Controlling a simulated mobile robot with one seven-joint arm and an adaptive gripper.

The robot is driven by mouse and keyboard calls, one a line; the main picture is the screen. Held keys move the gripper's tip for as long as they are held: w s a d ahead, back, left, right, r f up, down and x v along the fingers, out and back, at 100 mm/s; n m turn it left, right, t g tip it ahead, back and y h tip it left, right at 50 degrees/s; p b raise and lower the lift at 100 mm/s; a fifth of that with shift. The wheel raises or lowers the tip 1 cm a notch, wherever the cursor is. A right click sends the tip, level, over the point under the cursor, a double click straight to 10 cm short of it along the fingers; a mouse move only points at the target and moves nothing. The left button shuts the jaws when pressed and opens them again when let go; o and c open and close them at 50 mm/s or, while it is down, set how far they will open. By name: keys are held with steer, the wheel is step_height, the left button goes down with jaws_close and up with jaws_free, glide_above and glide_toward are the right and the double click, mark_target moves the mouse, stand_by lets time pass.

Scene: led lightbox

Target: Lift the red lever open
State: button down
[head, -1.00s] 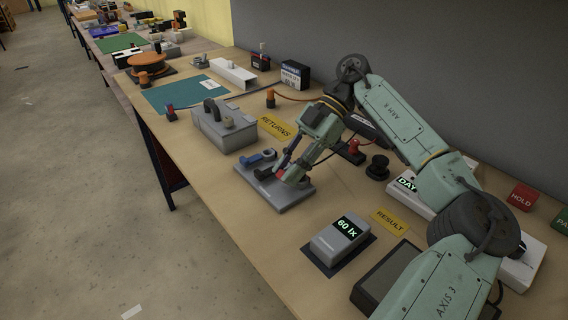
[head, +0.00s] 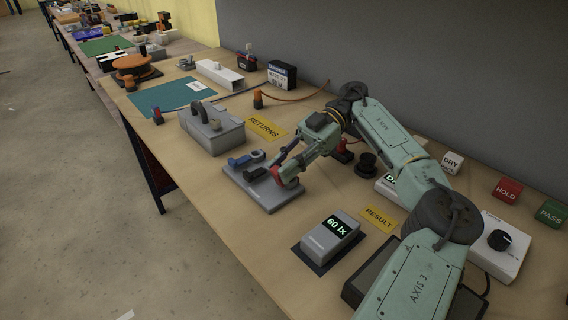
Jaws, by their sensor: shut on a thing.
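A grey plate (head: 262,199) lies on the bench with small clamp fittings on it. A blue lever (head: 238,161) sits on its far left part, beside a round grey fitting (head: 257,156). The red lever (head: 277,175) shows as a small red piece at my gripper's fingers, near the plate's right side. My gripper (head: 284,174) is low over the plate and shut on the red lever. The fingers hide most of the lever, so its angle is hard to tell.
A grey box with a handle (head: 226,137) stands just behind the plate. A meter reading 60 lx (head: 331,233) sits in front on a dark mat. A black spool (head: 366,165) stands to the right. A yellow RETURNS label (head: 265,127) lies flat behind.

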steer(key=c, duration=1.4)
jaws_free()
steer(key=shift+o, duration=0.2)
